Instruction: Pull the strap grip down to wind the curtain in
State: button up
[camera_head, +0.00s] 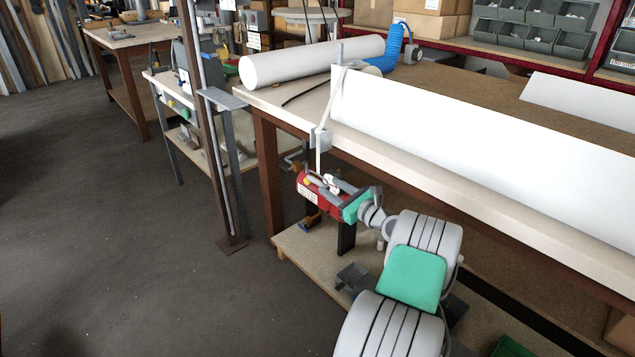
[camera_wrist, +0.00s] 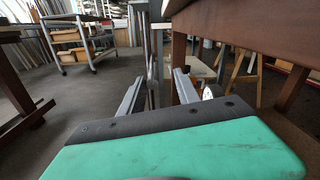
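The white curtain (camera_head: 480,150) lies lengthwise along the workbench, a long pale panel with its near end at the bench's left part. A narrow pale strap (camera_head: 319,152) hangs from that end over the bench's front edge, past a grey bracket (camera_head: 320,138). My gripper (camera_head: 322,184) is at the strap's lower end, below the bench top. A small white piece (camera_head: 332,182) shows among the fingers; I cannot tell whether it is the strap grip. In the wrist view the fingers of my gripper (camera_wrist: 160,82) stand apart, and no clear hold on anything shows.
The workbench (camera_head: 285,106) has a brown leg (camera_head: 268,170) close to my gripper and a lower shelf (camera_head: 305,245) beneath. A white roll (camera_head: 310,61) lies on top. A steel post (camera_head: 205,130) stands to the left. The floor (camera_head: 120,250) at left is clear.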

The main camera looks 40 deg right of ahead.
aim_at(317, 182)
jog(key=w, duration=0.2)
jog(key=w+a+b, duration=0.1)
jog(key=w, duration=0.2)
jog(key=shift+w+a+f, duration=0.15)
jog(key=shift+w+a, duration=0.05)
jog(key=shift+w, duration=0.35)
jog(key=shift+c, duration=0.2)
jog(key=shift+d, duration=0.1)
grip_shut()
dwell(0.5)
